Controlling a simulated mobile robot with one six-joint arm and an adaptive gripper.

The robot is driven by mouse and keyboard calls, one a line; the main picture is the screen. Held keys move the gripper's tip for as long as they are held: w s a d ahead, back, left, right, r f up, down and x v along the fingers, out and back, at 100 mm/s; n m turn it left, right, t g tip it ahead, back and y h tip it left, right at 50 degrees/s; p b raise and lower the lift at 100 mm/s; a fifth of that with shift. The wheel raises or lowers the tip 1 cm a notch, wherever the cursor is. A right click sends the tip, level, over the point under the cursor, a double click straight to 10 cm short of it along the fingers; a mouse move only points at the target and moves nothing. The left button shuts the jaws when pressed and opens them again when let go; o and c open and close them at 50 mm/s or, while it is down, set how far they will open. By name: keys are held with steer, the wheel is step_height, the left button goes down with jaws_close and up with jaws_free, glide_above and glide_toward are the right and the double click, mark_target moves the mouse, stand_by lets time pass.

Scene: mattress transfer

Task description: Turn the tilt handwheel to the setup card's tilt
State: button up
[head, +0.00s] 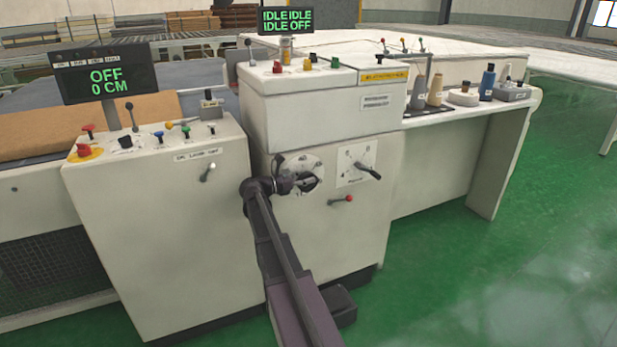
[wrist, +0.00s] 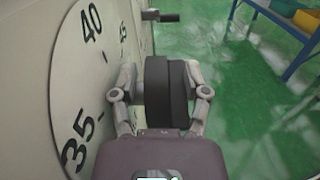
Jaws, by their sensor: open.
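The tilt handwheel (head: 309,181) is a dark part in front of a round white dial on the middle cabinet. My gripper (head: 297,184) is at it and hides part of it. In the wrist view, a black piece of the handwheel (wrist: 166,92) stands between the two fingers of my gripper (wrist: 163,80). The fingers are open, one on each side; I cannot tell whether either touches. The dial (wrist: 75,95) shows 35, 40 and, partly hidden, 45. Its pointer is not visible. I cannot make out a readable setup card.
A crank (head: 368,171) on a white plate is right of the handwheel. The left console (head: 165,220) has a screen (head: 107,82) reading OFF, 0 CM. A shelf (head: 470,108) with bottles is at right. The green floor is clear at right.

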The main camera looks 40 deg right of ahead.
steer(key=shift+c, duration=0.2)
jaws_close()
steer(key=shift+s+f+b, duration=0.1)
steer(key=shift+f+b, duration=0.1)
steer(key=shift+b, duration=0.2)
steer(key=shift+f+h+b, duration=0.15)
steer(key=shift+h+b, duration=0.35)
steer(key=shift+b, duration=0.2)
steer(key=shift+a+h+b, duration=0.15)
steer(key=shift+h+b, duration=0.15)
steer(key=shift+b, duration=0.15)
steer(key=shift+r, duration=0.2)
